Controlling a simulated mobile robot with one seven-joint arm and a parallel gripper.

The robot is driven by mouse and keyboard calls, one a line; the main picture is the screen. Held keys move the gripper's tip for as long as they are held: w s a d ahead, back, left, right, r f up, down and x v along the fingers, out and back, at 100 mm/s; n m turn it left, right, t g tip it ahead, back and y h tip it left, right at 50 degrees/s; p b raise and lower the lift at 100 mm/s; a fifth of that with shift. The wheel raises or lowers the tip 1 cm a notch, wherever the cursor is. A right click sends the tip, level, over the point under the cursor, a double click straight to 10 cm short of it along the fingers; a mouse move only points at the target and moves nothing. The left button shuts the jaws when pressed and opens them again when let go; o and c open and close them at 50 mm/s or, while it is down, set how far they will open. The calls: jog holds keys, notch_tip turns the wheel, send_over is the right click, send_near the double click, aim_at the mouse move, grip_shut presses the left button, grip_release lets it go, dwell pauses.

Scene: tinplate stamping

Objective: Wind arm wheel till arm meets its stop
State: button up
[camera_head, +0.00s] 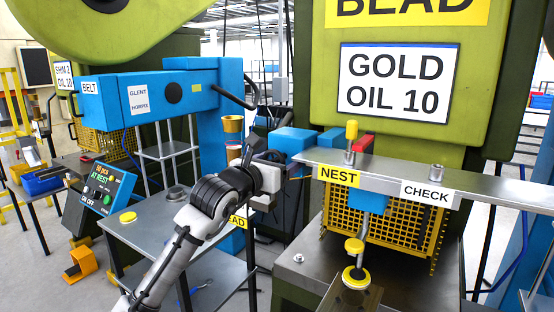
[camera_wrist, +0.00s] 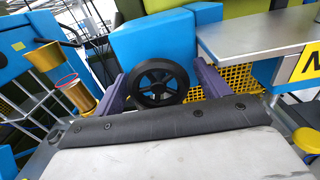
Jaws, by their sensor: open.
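A black spoked handwheel (camera_wrist: 155,84) shows in the wrist view, in front of a blue housing (camera_wrist: 154,43). I take it to be the arm wheel. My gripper (camera_wrist: 162,82) is open, with one purple finger on each side of the wheel. I cannot tell whether either finger touches the rim or how deep the wheel sits between them. In the head view my gripper (camera_head: 278,166) is beside the blue housing (camera_head: 293,139), and the wheel is not clearly visible there. The arm's stop cannot be made out.
A steel bar (camera_head: 470,186) labelled NEST and CHECK runs right of my gripper, above a yellow mesh guard (camera_head: 400,226). Brass-coloured cups (camera_head: 232,124) stand close on the left. A grey table (camera_head: 150,225) with a yellow disc lies left of my arm.

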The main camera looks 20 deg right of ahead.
jog(key=shift+c, duration=0.4)
jog(key=c, duration=0.9)
